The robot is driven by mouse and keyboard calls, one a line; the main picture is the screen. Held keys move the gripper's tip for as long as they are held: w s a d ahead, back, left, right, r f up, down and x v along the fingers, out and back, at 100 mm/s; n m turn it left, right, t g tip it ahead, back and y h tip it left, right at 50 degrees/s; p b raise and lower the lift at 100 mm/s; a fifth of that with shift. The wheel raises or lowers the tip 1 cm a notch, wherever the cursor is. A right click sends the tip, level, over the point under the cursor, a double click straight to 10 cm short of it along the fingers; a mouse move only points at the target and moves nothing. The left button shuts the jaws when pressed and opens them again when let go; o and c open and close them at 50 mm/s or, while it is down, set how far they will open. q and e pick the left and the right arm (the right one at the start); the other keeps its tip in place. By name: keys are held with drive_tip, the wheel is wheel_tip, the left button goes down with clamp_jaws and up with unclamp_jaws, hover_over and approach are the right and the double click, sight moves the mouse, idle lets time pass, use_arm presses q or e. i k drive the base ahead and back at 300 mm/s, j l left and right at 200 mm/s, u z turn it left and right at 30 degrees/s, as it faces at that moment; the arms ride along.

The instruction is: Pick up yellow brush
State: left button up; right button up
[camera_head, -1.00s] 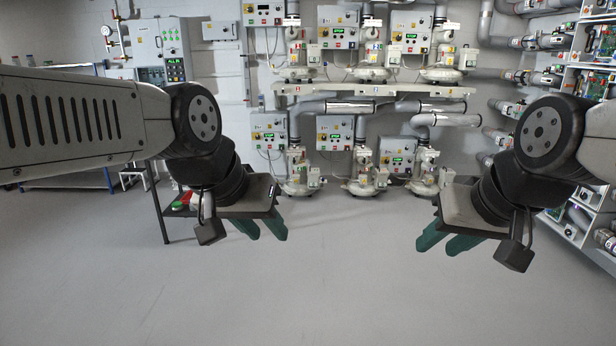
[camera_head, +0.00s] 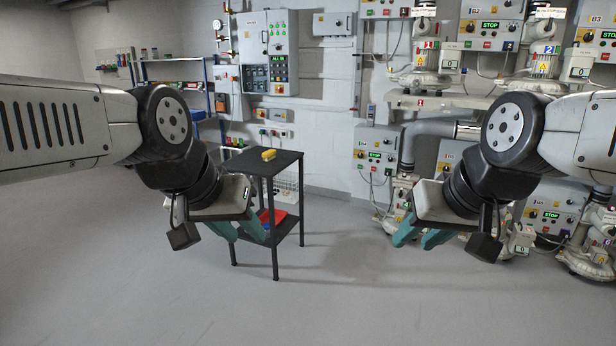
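A small yellow brush (camera_head: 268,155) lies on the top of a dark table (camera_head: 285,163), left of centre in the head view. My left gripper (camera_head: 240,232) has its green fingers spread apart and empty, in front of the table and nearer to me. It hides part of the table's lower left. My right gripper (camera_head: 416,238) has its green fingers spread apart and empty, to the right of the table. Both grippers are well away from the brush.
A red bin (camera_head: 272,217) sits on the table's lower shelf. A control cabinet (camera_head: 267,50) and blower units (camera_head: 423,62) line the back wall. Blue shelving (camera_head: 172,72) stands at the back left. The floor (camera_head: 320,300) in front is clear.

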sight(268, 155)
drive_tip(key=i+j+u, duration=0.1)
drive_tip(key=i+j, duration=0.15)
drive_tip(key=i, duration=0.2)
drive_tip(key=i+j+u, duration=0.1)
drive_tip(key=i, duration=0.35)
drive_tip(key=i+j+u, duration=0.15)
drive_tip(key=i, duration=0.3)
drive_tip(key=i+z, duration=0.1)
drive_tip(key=i, duration=0.7)
drive_tip(key=i+z, duration=0.15)
drive_tip(key=i, duration=0.65)
drive_tip(key=i+j+z, duration=0.1)
drive_tip(key=i, duration=0.7)
